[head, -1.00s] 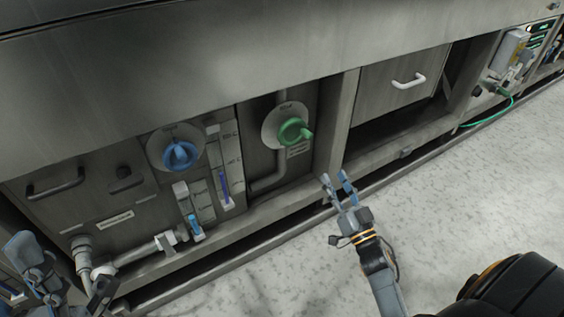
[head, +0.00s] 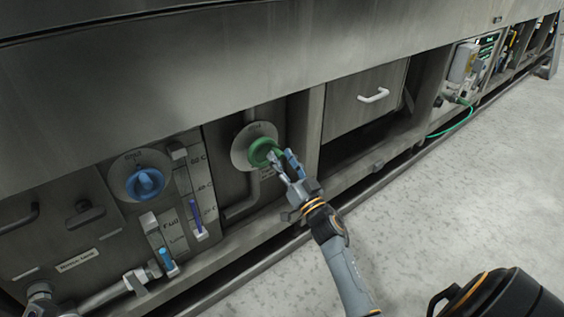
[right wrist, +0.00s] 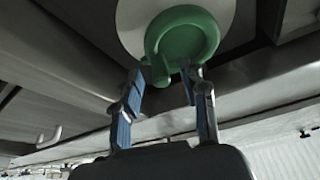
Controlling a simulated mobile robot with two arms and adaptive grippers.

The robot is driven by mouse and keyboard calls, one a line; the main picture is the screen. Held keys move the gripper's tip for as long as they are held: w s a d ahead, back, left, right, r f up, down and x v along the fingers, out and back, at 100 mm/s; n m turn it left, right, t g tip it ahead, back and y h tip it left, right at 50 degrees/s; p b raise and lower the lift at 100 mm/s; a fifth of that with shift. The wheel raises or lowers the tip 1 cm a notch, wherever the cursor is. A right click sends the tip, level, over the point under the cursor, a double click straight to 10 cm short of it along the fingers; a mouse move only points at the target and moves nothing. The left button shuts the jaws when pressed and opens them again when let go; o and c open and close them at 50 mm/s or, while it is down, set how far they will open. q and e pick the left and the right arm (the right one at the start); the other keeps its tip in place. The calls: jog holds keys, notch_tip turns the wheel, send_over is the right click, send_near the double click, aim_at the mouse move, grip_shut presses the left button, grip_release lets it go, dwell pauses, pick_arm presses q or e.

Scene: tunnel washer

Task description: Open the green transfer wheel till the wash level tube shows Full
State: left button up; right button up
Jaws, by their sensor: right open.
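The green transfer wheel (head: 261,151) sits on a round pale plate on the washer's lower panel. It also shows in the right wrist view (right wrist: 183,40). My right gripper (head: 280,160) is open at the wheel's lower right side and partly covers it. In the right wrist view its fingertips (right wrist: 160,80) are just below the rim, near the wheel's short green handle; I cannot tell whether they touch. The level tube (head: 165,257) marked "Full" above and a blurred lower label stands at lower left, with blue liquid low in it. My left gripper is not in view.
A blue wheel (head: 145,183) and a temperature tube (head: 192,200) are left of the green wheel. A drawer with a white handle (head: 374,95) is to its right. A steel rail runs below the panels. The floor (head: 450,200) in front is clear.

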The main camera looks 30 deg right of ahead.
jog(key=shift+w+r, duration=0.1)
jog(key=shift+w, duration=0.1)
grip_shut()
jog(key=shift+n, duration=0.3)
